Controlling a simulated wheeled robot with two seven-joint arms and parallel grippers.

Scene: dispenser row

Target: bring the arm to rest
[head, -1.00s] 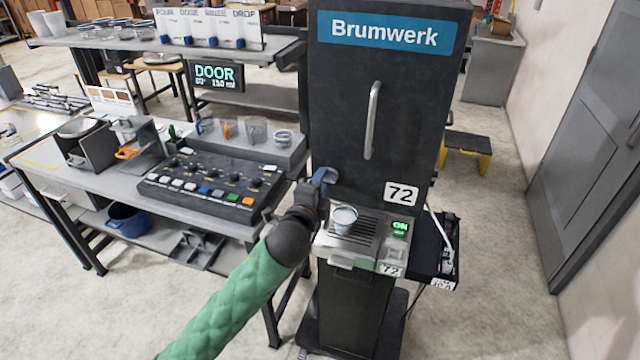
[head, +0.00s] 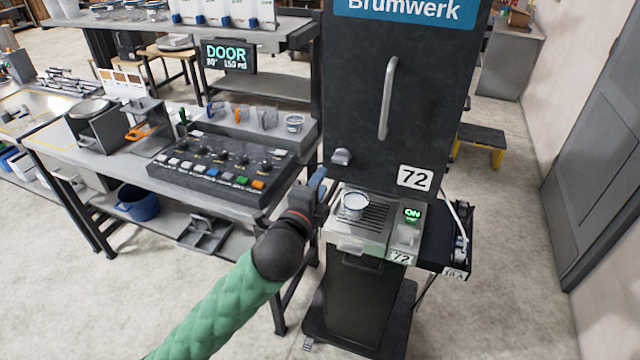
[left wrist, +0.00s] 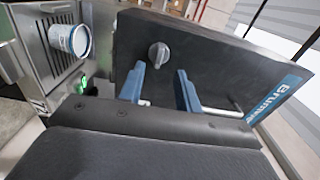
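My left gripper (head: 319,184) is at the left of the black Brumwerk dispenser (head: 400,110), in front of its lower door and apart from it. In the left wrist view its two blue fingers (left wrist: 160,86) are spread with nothing between them. A grey knob (head: 340,157) on the dispenser door shows beyond the fingers in the left wrist view (left wrist: 159,55). A cup (head: 355,206) stands upright on the dispenser's drip tray (head: 372,222), right of my gripper; its contents are hard to make out. My right gripper is not in view.
A green ON display (head: 412,215) sits right of the cup. A bench with a button panel (head: 225,168) and several cups stands left of the arm. A DOOR display (head: 228,56) hangs above it. A step stool (head: 480,145) stands behind right. Floor at the right is clear.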

